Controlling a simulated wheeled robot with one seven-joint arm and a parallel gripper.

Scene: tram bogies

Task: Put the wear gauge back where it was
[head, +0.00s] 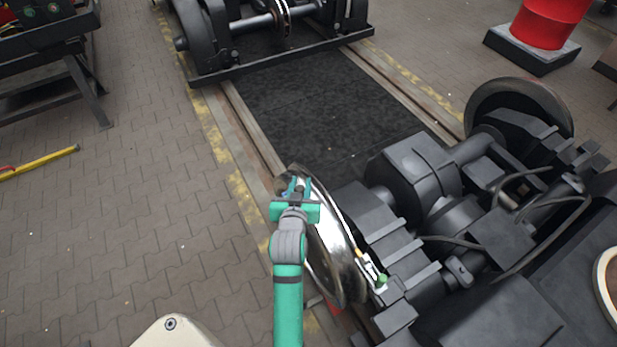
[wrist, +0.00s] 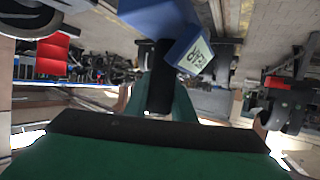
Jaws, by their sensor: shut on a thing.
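My gripper (head: 296,187) is teal and shut on the wear gauge (wrist: 165,18). The gauge is blue, with a pale label with dark lettering and a dark part between the teal fingers (wrist: 160,95) in the wrist view. In the head view only a little blue shows at the fingertips, and most of the gauge is hidden. The gripper is over the upper rim of the near bogie's shiny wheel (head: 335,240). I cannot tell whether the gauge touches the wheel. The place the gauge came from cannot be made out.
The near dark bogie (head: 415,165) fills the right side, with a small white-and-green item (head: 377,277) on it. Another bogie (head: 265,25) stands at the back. A yellow bar (head: 40,162) lies left. A red bollard (head: 548,20) stands back right.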

